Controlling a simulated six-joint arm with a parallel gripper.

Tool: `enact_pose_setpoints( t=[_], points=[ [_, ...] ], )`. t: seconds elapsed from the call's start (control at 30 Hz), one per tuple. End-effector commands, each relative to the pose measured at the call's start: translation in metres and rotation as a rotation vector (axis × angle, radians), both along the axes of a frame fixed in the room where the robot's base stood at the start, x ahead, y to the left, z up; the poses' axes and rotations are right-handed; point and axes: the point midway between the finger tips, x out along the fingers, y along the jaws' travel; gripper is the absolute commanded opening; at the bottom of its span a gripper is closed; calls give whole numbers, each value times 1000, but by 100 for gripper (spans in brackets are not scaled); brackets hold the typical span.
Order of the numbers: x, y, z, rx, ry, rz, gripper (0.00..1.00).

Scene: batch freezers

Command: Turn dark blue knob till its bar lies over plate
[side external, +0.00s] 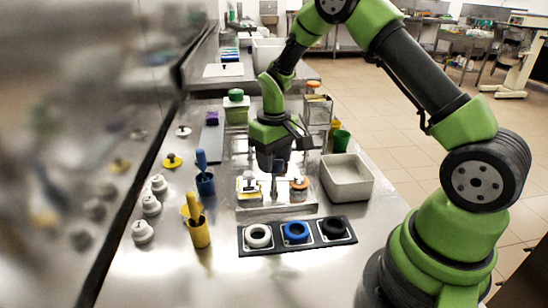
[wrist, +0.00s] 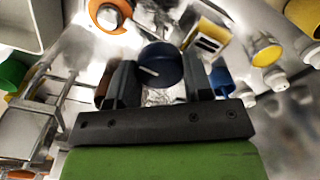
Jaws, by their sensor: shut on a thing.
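The dark blue knob (wrist: 158,62) is between the two fingers of my gripper (wrist: 161,72) in the wrist view. A short white line on its top points to the lower left. My gripper is shut on the knob, one finger on each side. In the side view my gripper (side external: 273,172) points down over the clear stand between a yellow unit and an orange-topped unit; the knob itself is mostly hidden there. I cannot make out which part is the knob's bar or the plate under it.
The yellow unit (side external: 249,187) and orange-topped unit (side external: 298,188) stand close on either side. A grey bin (side external: 347,180) is at the right. A black holder with white, blue and black rings (side external: 297,248) lies in front. Blue and yellow cups (side external: 199,234) stand at the left.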

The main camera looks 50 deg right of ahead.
Motion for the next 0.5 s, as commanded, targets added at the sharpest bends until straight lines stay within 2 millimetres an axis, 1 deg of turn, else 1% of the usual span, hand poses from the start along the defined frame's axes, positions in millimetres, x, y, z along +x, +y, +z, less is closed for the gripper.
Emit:
enact_pose_setpoints(
  t=[0.2,0.5],
  points=[
    [0,0,1,0,-1,104,22],
    [0,0,1,0,-1,163,23]
  ],
)
